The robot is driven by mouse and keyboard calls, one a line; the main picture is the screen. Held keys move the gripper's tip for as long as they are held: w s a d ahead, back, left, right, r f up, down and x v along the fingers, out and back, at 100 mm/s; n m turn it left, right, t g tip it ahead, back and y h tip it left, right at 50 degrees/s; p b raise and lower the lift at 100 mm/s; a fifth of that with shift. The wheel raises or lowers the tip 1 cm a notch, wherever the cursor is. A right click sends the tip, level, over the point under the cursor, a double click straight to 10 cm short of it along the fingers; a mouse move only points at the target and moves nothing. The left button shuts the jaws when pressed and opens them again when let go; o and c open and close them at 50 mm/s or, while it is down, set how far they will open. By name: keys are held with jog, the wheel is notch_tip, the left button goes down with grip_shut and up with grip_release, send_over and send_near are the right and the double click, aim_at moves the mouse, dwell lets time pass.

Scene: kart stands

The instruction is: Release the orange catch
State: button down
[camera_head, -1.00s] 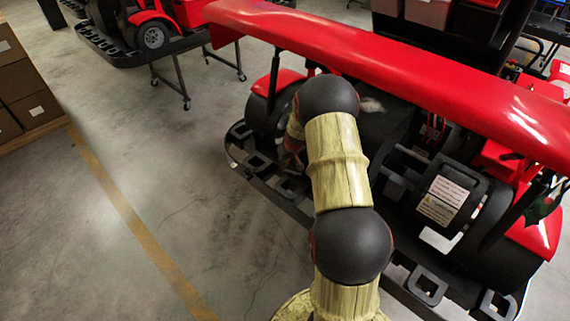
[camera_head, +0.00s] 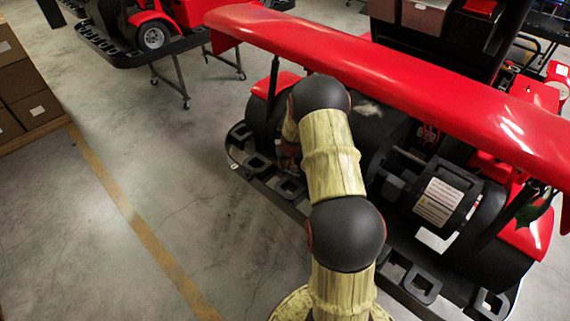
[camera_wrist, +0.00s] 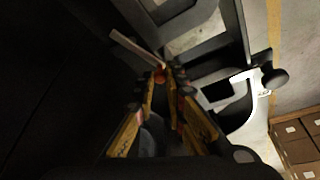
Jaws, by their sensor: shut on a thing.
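A small orange piece, which looks like the orange catch (camera_wrist: 159,72), shows between my fingertips in the camera_wrist view. My gripper (camera_wrist: 161,80), with yellow and black fingers, is shut on it. A thin pale bar (camera_wrist: 136,48) lies just beyond the fingertips, close to the catch. Most of the catch is hidden by the fingers. In the camera_head view, my arm reaches down to the end of the kart with the red wing (camera_head: 390,75); my gripper and the catch are hidden there behind the arm and kart parts.
The kart's black bumper (camera_head: 422,284) with square openings runs along the near side. A labelled black part (camera_head: 437,203) lies right of my arm. Cardboard boxes (camera_head: 22,88) stand at the left. Another kart on a stand (camera_head: 150,38) is at the back. The floor at left is clear.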

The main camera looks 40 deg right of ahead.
jog(key=c, duration=1.8)
grip_release()
jog(key=shift+w, duration=0.1)
jog(key=v, duration=1.2)
